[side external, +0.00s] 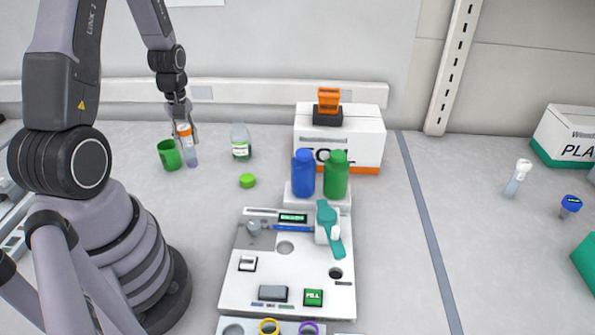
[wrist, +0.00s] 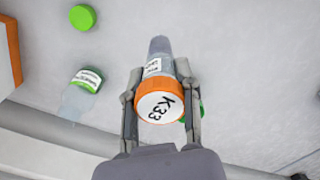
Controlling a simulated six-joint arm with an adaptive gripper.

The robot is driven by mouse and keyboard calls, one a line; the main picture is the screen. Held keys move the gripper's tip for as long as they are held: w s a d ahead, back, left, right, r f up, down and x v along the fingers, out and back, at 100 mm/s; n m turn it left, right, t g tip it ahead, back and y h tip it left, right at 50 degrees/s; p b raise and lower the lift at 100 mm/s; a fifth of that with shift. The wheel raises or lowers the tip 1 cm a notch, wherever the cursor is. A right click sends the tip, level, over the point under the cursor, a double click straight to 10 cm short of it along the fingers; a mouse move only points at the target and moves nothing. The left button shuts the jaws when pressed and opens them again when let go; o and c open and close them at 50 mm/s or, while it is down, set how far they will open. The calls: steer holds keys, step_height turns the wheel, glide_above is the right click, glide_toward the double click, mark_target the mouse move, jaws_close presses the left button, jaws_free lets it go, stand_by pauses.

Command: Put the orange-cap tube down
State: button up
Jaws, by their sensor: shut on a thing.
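The orange-cap tube (side external: 189,146) is upright in my gripper (side external: 184,130), which is shut on it near the cap. In the wrist view the orange cap with a white top marked K33 faces the camera, and the tube (wrist: 160,66) shows between the fingers of my gripper (wrist: 161,90). In the side view the tube is at the left back of the bench, just right of a green cup (side external: 169,155). Whether the tube's lower end touches the bench I cannot tell.
A clear labelled bottle (side external: 241,143) stands to the tube's right, with a loose green cap (side external: 247,181) in front. A white device panel (side external: 240,285) with blue (side external: 303,174) and green (side external: 336,176) bottles behind it stands in the middle.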

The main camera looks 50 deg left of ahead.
steer(key=shift+n, duration=0.3)
steer(key=shift+s+a+f, duration=0.2)
steer(key=shift+f, duration=1.15)
steer(key=shift+s+a+f, duration=0.15)
steer(key=shift+a+f, duration=0.05)
steer(key=shift+f, duration=1.15)
steer(key=shift+s+a+f, duration=0.2)
steer(key=shift+f, duration=1.15)
steer(key=shift+f, duration=0.1)
steer(key=o, duration=0.8)
steer(key=shift+c, duration=0.2)
